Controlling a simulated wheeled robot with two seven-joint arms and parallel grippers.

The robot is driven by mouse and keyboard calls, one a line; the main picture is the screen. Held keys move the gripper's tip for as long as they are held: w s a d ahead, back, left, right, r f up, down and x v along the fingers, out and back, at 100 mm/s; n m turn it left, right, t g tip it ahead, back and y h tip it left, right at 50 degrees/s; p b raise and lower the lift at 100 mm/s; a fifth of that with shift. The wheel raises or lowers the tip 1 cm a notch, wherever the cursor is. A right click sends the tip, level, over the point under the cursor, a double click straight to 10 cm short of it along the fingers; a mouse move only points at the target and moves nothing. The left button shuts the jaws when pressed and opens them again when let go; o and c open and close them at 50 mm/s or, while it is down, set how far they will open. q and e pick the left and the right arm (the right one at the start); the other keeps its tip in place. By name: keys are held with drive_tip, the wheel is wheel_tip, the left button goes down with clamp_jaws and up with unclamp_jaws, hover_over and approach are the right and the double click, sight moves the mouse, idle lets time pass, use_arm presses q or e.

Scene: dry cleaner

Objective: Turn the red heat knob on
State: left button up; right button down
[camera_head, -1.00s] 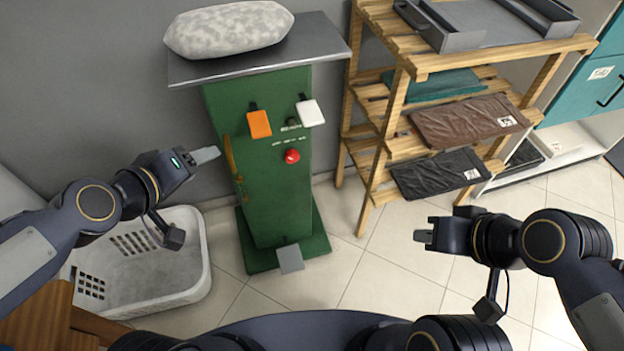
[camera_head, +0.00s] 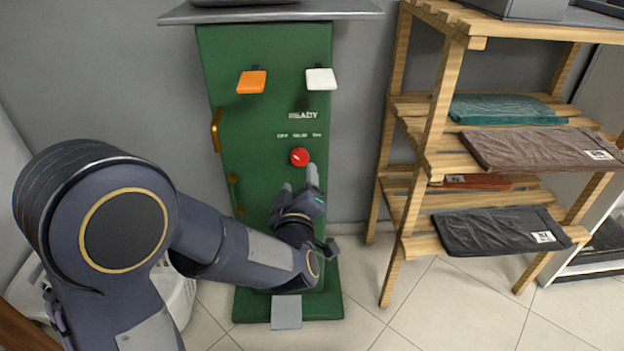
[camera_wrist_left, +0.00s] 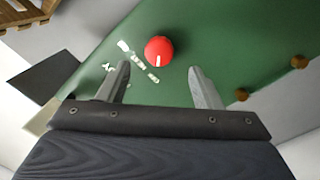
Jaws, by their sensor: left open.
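The red heat knob (camera_head: 299,157) is on the front of the green press cabinet (camera_head: 262,140), below the printed label row. It also shows in the left wrist view (camera_wrist_left: 158,50), ahead of my fingers and between their lines, with a white mark on its face. My left gripper (camera_head: 300,180) is just below the knob in the head view. Its two fingers (camera_wrist_left: 160,82) are open with nothing between them. The knob appears a little beyond the fingertips; I cannot tell the exact gap. My right gripper is out of view.
An orange paddle (camera_head: 252,82) and a white paddle (camera_head: 321,79) stick out above the knob. A brass handle (camera_head: 216,130) is at the cabinet's left edge. A wooden shelf (camera_head: 445,100) with folded cloths stands to the right. A pale basket (camera_head: 180,300) sits lower left.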

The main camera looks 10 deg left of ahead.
sight(300, 161)
use_arm(q)
drive_tip(key=b+x, duration=0.1)
drive_tip(key=x, duration=0.6)
drive_tip(key=shift+w+r+b, duration=0.1)
drive_tip(key=shift+w+b, duration=0.2)
drive_tip(key=shift+b, duration=0.05)
drive_tip(key=c, duration=1)
